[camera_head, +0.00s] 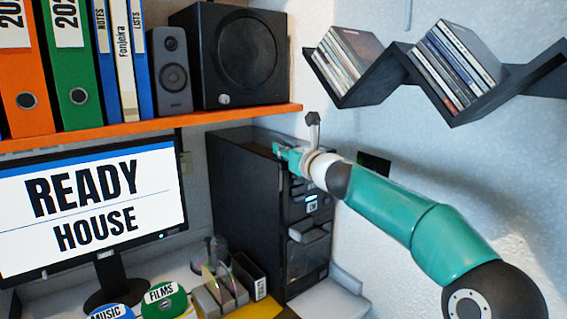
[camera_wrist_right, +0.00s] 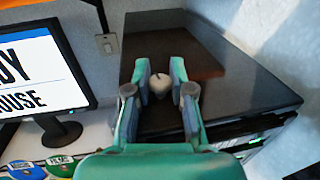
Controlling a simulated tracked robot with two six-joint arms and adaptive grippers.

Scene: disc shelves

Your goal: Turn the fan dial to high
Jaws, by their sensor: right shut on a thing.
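A small whitish knob, the fan dial (camera_wrist_right: 160,86), shows in the right wrist view between my fingertips, on the dark top of the black computer tower (camera_head: 240,205). A thin dark mark shows on the dial; I cannot read its setting. My right gripper (camera_wrist_right: 161,80) is shut on the dial, one finger on each side. In the head view my right gripper (camera_head: 284,155) is at the upper front of the tower, and the dial is hidden there. My left gripper is not in view.
An orange shelf (camera_head: 150,119) with binders and speakers (camera_head: 245,50) runs close above the tower. A monitor (camera_head: 90,215) stands left of it. A zigzag disc shelf (camera_head: 400,75) hangs at upper right. Desk items (camera_head: 215,292) lie at the tower's foot.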

